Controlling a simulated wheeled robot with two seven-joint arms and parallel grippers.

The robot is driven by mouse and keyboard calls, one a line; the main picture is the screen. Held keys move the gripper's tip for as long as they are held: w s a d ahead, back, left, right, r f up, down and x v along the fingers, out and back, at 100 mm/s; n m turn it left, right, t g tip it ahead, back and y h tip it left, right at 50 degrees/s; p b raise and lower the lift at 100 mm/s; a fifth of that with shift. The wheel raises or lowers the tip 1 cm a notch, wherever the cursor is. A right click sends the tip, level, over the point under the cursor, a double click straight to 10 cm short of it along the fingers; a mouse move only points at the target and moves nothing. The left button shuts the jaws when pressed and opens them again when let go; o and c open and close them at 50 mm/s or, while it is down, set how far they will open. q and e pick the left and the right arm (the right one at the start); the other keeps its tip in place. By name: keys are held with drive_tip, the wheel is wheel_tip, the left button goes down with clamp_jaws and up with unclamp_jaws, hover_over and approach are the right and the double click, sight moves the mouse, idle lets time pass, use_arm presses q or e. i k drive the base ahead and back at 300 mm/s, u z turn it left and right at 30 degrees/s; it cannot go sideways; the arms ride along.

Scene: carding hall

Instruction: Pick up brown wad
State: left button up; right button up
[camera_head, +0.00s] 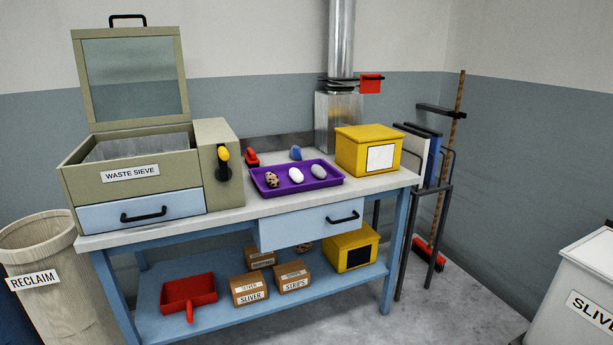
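The brown wad (272,180), mottled brown and cream, lies at the left end of the purple tray (299,195) on the workbench. A white wad (296,175) lies in the middle of the tray and a grey wad (318,171) to its right. The three lie apart in a row. Another brownish lump (304,246) shows partly on the lower shelf, behind the boxes. Neither of my grippers shows in the head view.
The waste sieve (165,185), its lid raised, stands left of the tray. A yellow box (368,149) stands to the right. A red-handled brush (251,157) and a blue lump (296,153) lie behind the tray. The drawer (310,228) below juts forward. Bare benchtop shows in front.

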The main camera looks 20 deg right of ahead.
sight(273, 180)
drive_tip(key=u, duration=0.05)
drive_tip(key=i, duration=2.2)
drive_tip(key=z, duration=0.2)
